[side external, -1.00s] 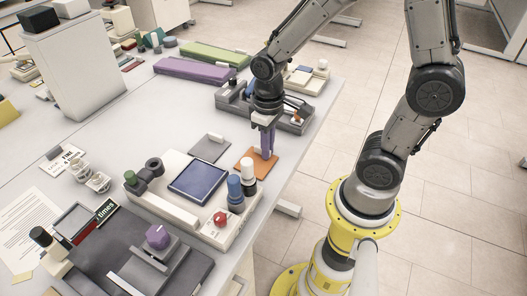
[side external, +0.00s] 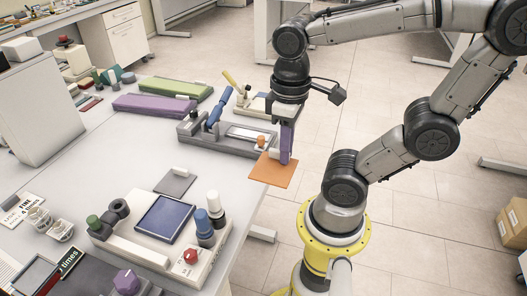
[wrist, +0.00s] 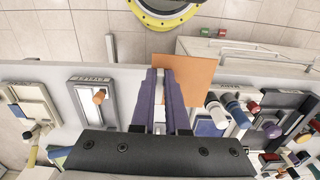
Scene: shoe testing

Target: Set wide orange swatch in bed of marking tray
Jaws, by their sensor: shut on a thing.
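The wide orange swatch (side external: 273,172) is a flat square held by my gripper (side external: 286,160). It hangs level above the table's near right edge. In the wrist view the swatch (wrist: 190,75) extends ahead and right of the purple fingers (wrist: 163,78), which are shut on its pale tab. A grey tray (side external: 217,143) with a pale rectangular bed, an orange knob and a blue lever stands just behind and left of the swatch. It also shows left of my fingers in the wrist view (wrist: 77,108). It looks like the marking tray, but I cannot read its label clearly.
A station with a blue pad (side external: 165,218), bottles and a red button stands in front. Purple (side external: 155,105) and green (side external: 175,87) long blocks lie behind.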

